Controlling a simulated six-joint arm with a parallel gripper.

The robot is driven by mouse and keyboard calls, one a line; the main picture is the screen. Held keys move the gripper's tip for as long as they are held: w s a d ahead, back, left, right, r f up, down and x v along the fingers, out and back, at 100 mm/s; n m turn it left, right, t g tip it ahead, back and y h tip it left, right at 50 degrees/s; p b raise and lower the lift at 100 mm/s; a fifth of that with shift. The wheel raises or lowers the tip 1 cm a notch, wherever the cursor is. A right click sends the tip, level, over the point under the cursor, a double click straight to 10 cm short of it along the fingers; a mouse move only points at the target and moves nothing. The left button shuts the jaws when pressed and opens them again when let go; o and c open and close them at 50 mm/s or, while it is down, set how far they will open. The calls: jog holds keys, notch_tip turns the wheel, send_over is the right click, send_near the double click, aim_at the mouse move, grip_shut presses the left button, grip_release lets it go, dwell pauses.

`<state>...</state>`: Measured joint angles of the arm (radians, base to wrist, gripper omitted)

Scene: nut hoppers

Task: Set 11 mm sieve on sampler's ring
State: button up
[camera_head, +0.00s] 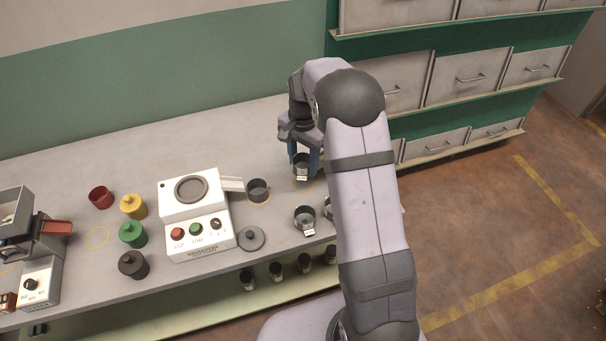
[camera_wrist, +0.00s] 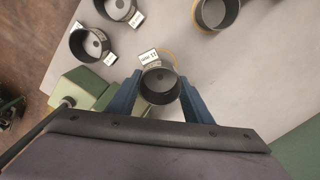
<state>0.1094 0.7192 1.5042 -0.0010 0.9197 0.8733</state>
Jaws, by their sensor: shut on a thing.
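The sieve (camera_head: 301,162) is a small dark round cup with a white tag; in the wrist view (camera_wrist: 159,83) the tag seems to read 11 mm. My gripper (camera_head: 305,157) is shut on it, with its blue fingers on either side of the cup, as the wrist view shows (camera_wrist: 158,96). A yellow outline shows around and beneath the sieve; I cannot tell whether it is clear of the bench. The sampler (camera_head: 199,248) is a white box with buttons, left of my gripper. Its dark ring (camera_head: 177,190) lies on its top and looks bare.
Two other tagged sieves (camera_head: 304,217) (camera_wrist: 88,45) stand near the bench's front edge. A dark cup (camera_head: 257,191) stands by the sampler's chute (camera_head: 232,184), and a grey lid (camera_head: 251,239) lies in front. Red, yellow, green and black containers (camera_head: 132,234) stand left.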

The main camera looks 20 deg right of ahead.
aim_at(303, 183)
jog(key=shift+f+p, duration=0.65)
jog(key=shift+f, duration=2.3)
jog(key=shift+f, duration=0.1)
jog(key=shift+f, duration=0.1)
jog(key=o, duration=1.2)
jog(key=shift+c, duration=0.2)
